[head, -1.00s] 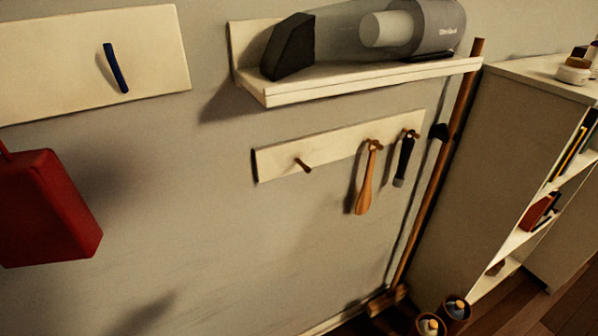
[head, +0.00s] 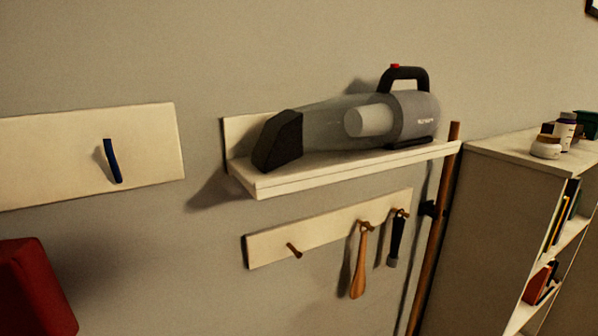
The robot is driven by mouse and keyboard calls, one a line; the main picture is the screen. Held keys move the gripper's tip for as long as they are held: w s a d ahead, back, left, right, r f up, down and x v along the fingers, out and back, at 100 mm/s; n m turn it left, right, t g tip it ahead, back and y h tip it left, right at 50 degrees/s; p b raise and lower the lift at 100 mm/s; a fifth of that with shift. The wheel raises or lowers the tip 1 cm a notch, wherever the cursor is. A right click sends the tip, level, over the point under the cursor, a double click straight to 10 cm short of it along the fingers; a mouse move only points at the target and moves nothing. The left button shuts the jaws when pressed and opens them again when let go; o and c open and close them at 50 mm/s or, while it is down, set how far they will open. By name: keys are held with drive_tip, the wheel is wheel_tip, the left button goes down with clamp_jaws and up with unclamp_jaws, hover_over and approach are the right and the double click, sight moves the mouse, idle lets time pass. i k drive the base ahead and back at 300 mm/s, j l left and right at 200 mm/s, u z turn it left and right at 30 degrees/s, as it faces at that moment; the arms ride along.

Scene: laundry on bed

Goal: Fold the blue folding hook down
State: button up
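The blue folding hook (head: 113,161) is a short dark blue bar on a cream board (head: 60,160) fixed to the wall at the left of the head view. The bar stands nearly upright, leaning slightly, and casts a shadow to its left. Nothing touches it. Its hinge is too small to make out. My gripper is not in the head view.
A handheld vacuum (head: 350,125) sits on a wall shelf (head: 300,182) to the right. Below it, a peg board (head: 325,227) holds a shoehorn (head: 360,262) and a brush (head: 396,240). A red object (head: 32,290) is at lower left. A cabinet (head: 500,215) stands right.

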sight(108, 148)
drive_tip(key=j, duration=1.2)
drive_tip(key=i+j, duration=0.15)
drive_tip(key=j, duration=1.05)
